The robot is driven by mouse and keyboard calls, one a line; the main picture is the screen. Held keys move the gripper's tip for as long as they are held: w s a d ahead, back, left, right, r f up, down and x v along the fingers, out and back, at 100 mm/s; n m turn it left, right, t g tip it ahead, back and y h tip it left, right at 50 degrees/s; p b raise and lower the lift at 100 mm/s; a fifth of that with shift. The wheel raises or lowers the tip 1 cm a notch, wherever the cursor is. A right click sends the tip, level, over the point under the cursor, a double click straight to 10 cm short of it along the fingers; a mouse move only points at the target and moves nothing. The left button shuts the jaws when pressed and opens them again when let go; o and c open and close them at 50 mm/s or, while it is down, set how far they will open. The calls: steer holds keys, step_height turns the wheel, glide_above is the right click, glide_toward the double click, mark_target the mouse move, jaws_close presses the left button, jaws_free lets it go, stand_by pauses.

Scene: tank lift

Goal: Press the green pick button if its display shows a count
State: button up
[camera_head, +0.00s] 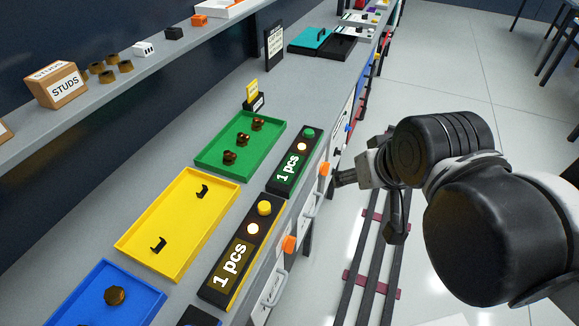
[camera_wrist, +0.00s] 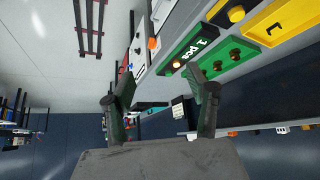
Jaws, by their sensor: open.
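The green button (camera_head: 309,132) sits at the far end of the green-faced pick display (camera_head: 288,172), which reads "1 pcs". A small lamp (camera_head: 301,146) between them is lit. The display also shows in the wrist view (camera_wrist: 192,46), its text lit; I cannot make out the button clearly there. My gripper (camera_wrist: 153,86) is open and empty, with its two fingers spread wide. In the head view my gripper is to the right of the green display, over the floor side of the bench edge, apart from the button.
The green tray (camera_head: 205,165) holds several brown parts beside the display. A yellow tray (camera_head: 145,215) and a yellow button (camera_head: 264,208) with a "1 pcs" display stand nearer. Orange knobs (camera_head: 290,243) stick out along the bench front. A blue tray (camera_head: 75,312) is at lower left.

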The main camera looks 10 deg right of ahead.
jaws_close()
stand_by(1.4)
